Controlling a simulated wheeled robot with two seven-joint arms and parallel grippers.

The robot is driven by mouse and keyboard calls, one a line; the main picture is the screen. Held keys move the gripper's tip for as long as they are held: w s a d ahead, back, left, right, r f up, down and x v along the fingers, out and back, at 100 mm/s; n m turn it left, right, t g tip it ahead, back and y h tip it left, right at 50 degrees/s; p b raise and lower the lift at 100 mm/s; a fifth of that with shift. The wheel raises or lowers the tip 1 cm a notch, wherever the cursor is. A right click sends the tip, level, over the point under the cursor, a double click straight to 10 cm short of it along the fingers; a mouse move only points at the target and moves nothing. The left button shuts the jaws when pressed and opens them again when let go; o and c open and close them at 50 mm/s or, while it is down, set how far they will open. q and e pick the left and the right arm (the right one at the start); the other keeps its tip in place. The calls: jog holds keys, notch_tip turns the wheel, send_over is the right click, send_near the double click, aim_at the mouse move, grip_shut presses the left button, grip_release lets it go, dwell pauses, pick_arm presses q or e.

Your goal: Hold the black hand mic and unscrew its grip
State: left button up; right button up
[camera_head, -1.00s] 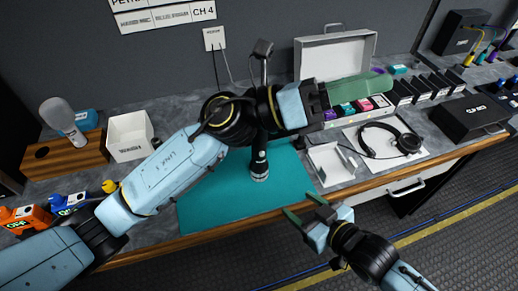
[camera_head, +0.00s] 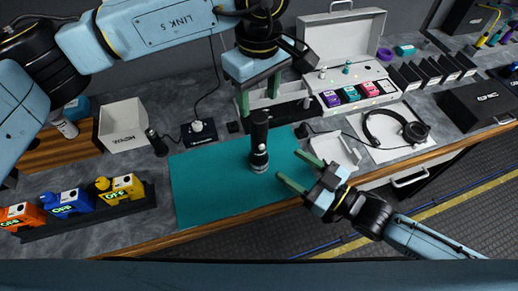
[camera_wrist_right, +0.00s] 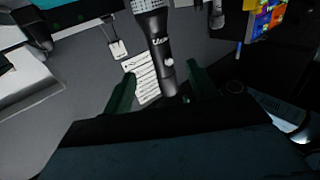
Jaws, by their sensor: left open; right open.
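The black hand mic (camera_head: 259,133) is on the teal mat (camera_head: 208,200), its dark grip higher in the picture and its silver mesh end lower. My left gripper (camera_head: 258,104) is open, fingers pointing down, just above the grip's upper end in the picture; I cannot tell whether it touches. My right gripper (camera_head: 288,164) is open and empty, right of the mic and apart from it, fingers pointing left. In the right wrist view the mic (camera_wrist_right: 158,40) runs from the top edge down toward the gap between my right fingers (camera_wrist_right: 160,84).
Behind are an open case (camera_head: 345,40) with coloured packs, and a white bin (camera_head: 125,126). A white tray (camera_head: 337,153) and headphones (camera_head: 395,130) lie to the right. Coloured units (camera_head: 70,203) stand at left. The mat's left part is clear.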

aim_at(265, 149)
jog(key=x, duration=1)
jog(key=shift+w+a, duration=0.25)
jog(key=shift+c, duration=0.3)
grip_shut()
